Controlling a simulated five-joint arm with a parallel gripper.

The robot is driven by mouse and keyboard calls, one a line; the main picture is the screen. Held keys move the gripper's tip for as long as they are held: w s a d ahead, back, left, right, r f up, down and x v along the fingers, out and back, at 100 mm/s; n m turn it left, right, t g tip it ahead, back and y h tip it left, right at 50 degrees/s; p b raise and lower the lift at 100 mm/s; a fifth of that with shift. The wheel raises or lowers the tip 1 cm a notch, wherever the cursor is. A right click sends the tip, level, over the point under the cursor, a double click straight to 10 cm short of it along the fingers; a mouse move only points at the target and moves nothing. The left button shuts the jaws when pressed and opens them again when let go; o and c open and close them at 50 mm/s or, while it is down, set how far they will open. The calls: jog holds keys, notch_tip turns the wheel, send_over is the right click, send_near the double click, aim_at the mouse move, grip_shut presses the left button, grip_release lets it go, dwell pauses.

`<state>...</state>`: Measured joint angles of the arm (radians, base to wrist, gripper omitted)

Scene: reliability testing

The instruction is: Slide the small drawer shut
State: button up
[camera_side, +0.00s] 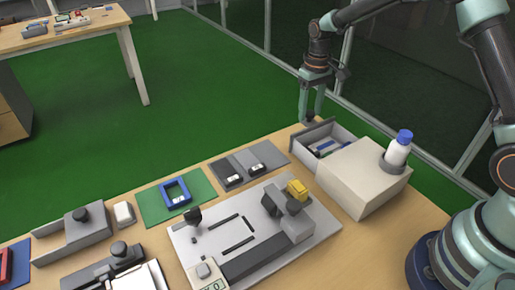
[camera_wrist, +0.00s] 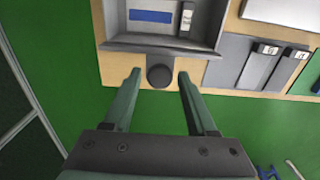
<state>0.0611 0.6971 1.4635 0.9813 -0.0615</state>
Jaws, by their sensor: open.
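The small drawer (camera_side: 322,138) stands pulled out of the beige cabinet (camera_side: 352,180) at the right end of the table. Some items, one with blue on it, lie inside the drawer. In the wrist view the drawer (camera_wrist: 162,47) shows its front edge and a dark round knob (camera_wrist: 160,75). My gripper (camera_side: 311,119) is just off the drawer's front, at the table's far edge. In the wrist view my gripper (camera_wrist: 158,76) is open, with one finger on each side of the knob. A gap shows between each finger and the knob.
A white bottle with a blue cap (camera_side: 398,149) stands in a holder on the cabinet. A grey fixture (camera_side: 255,240), a grey tray (camera_side: 250,165) and a green mat (camera_side: 150,205) with a blue frame lie to the left. Open floor lies beyond the table's edge.

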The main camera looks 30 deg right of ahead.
jog(key=c, duration=0.7)
jog(key=shift+s, duration=5.85)
jog(key=o, duration=0.7)
jog(key=shift+w, duration=0.1)
jog(key=shift+r, duration=2.55)
